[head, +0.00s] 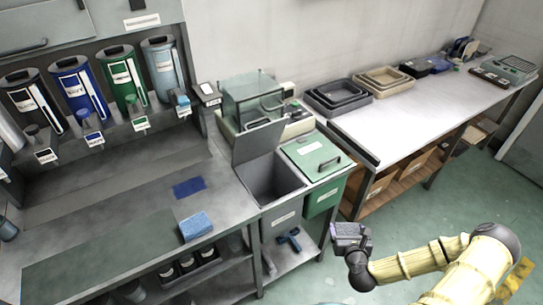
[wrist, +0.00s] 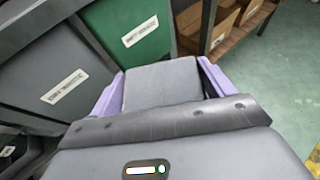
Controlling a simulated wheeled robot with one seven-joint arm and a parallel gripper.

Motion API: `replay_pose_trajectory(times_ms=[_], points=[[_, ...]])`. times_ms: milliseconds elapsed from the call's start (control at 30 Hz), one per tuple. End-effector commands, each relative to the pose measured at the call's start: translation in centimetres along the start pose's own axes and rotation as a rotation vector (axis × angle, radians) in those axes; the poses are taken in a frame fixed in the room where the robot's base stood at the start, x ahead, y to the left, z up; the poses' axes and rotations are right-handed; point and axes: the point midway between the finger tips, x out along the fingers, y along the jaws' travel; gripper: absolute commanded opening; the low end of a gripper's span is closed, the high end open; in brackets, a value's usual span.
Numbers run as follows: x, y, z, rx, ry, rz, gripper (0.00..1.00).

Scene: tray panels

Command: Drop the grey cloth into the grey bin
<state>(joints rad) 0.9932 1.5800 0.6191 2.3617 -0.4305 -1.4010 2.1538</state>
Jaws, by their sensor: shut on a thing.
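My gripper (head: 350,232) is to the right of the bins in the head view, apart from them. In the wrist view its purple fingers (wrist: 160,88) are shut on the grey cloth (wrist: 160,82), a flat grey block between them. In the head view the cloth is too small to tell apart from the gripper. The grey bin (head: 281,222) stands at the end of the left bench with its lid (head: 258,143) raised and its opening showing dark inside. Its labelled front also shows in the wrist view (wrist: 45,65).
A green bin (head: 323,199) with a shut, handled lid stands right beside the grey bin. A blue sponge (head: 196,226) and a dark blue cloth (head: 189,187) lie on the left bench. Trays (head: 338,97) stand on the right table. Green floor around my arm is clear.

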Motion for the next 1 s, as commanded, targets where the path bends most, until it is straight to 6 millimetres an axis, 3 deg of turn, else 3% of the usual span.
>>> replay_pose_trajectory(times_ms=[167,367,600,1000], points=[[0.2,0.6,1.3,-0.01,-0.002,0.021,0.59],[1.4,3.8,6.8,-0.061,-0.006,0.134,0.59],[3.0,10.2,14.5,-0.131,-0.004,0.306,0.59],[4.4,23.3,23.2,-0.224,-0.003,0.535,0.59]])
